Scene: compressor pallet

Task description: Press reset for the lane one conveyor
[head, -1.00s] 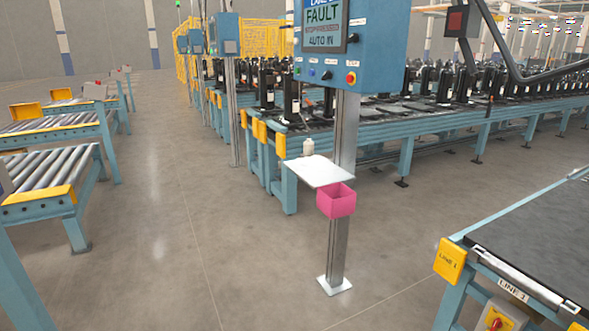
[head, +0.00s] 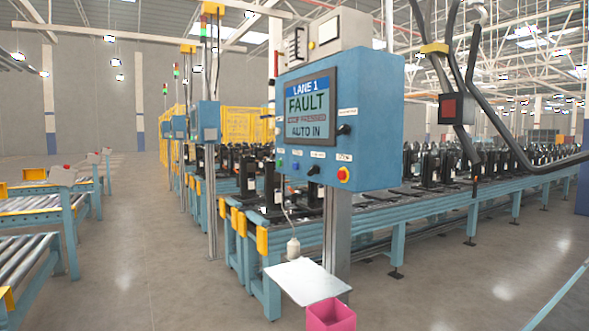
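The blue lane 1 control box (head: 365,128) stands on a metal post right of the picture's middle. Its screen (head: 311,103) reads "LANE 1", "FAULT" and "AUTO IN"; a red line between is hard to read. Below the screen is a row of small controls: a green one at the left, a blue button (head: 296,165), a black knob (head: 314,170) and a red button on yellow (head: 343,174). Their small labels are too blurred to read. Another black knob (head: 343,129) sits right of the screen. Neither of my grippers shows.
A white shelf (head: 305,282) and a pink bin (head: 330,314) are fixed to the post below the box. A pale pendant (head: 293,247) hangs by a cable above the shelf. The conveyor (head: 450,205) with dark units runs behind. Roller tables stand left; the floor between is open.

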